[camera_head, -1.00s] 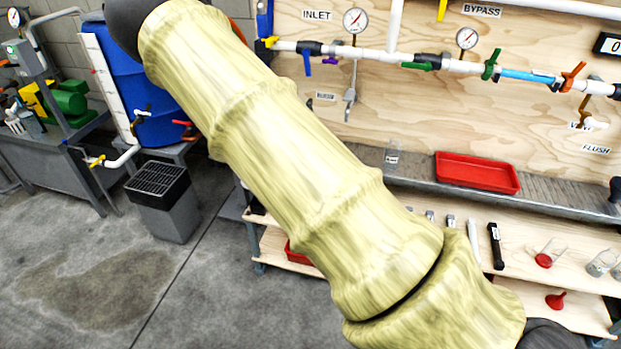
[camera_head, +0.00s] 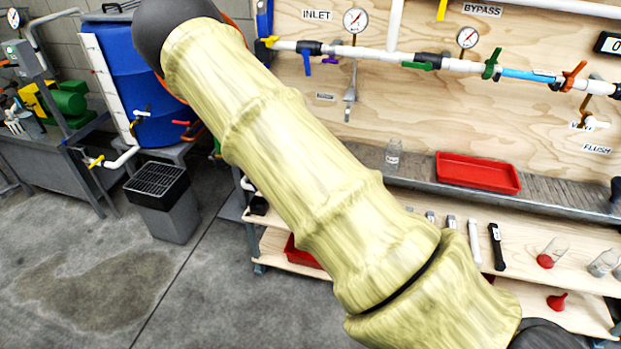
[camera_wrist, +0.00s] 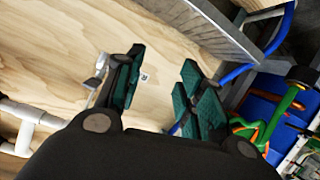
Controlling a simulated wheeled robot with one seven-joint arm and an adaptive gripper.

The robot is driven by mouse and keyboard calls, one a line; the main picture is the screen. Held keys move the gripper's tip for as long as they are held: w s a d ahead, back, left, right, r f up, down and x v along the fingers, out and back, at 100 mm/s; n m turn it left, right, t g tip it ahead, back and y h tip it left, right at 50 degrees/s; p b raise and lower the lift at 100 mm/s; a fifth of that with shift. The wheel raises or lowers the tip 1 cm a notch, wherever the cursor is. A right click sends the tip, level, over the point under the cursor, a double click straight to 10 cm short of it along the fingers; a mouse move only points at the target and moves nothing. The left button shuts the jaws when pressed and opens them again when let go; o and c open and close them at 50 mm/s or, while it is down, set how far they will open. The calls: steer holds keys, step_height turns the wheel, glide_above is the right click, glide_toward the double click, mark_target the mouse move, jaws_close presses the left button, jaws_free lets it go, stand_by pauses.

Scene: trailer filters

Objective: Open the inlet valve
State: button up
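The INLET label (camera_head: 317,15) is on the plywood panel in the head view. Below it, a valve with a blue handle (camera_head: 306,60) sits on the white pipe at a dark fitting; the handle hangs downward, across the pipe. My gripper (camera_wrist: 160,90) shows in the wrist view, with its teal-padded fingers apart and nothing between them. In the head view my gripper is not visible, and my sleeved arm crosses the middle. I cannot clearly identify the inlet valve in the wrist view.
Pressure gauges (camera_head: 355,20) and other valves, with green (camera_head: 491,64) and orange (camera_head: 572,76) handles, line the pipe. A red tray (camera_head: 477,172) and clear bottle (camera_head: 393,154) stand on the metal shelf. A blue drum (camera_head: 130,70) stands left. The floor at lower left is clear.

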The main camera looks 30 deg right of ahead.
steer(key=s+a+f+n+y, duration=0.1)
steer(key=s+f, duration=0.3)
steer(key=f, duration=0.2)
steer(key=shift+s+a+g, duration=0.2)
steer(key=shift+a+g, duration=0.15)
steer(key=shift+g, duration=0.05)
steer(key=shift+f, duration=0.1)
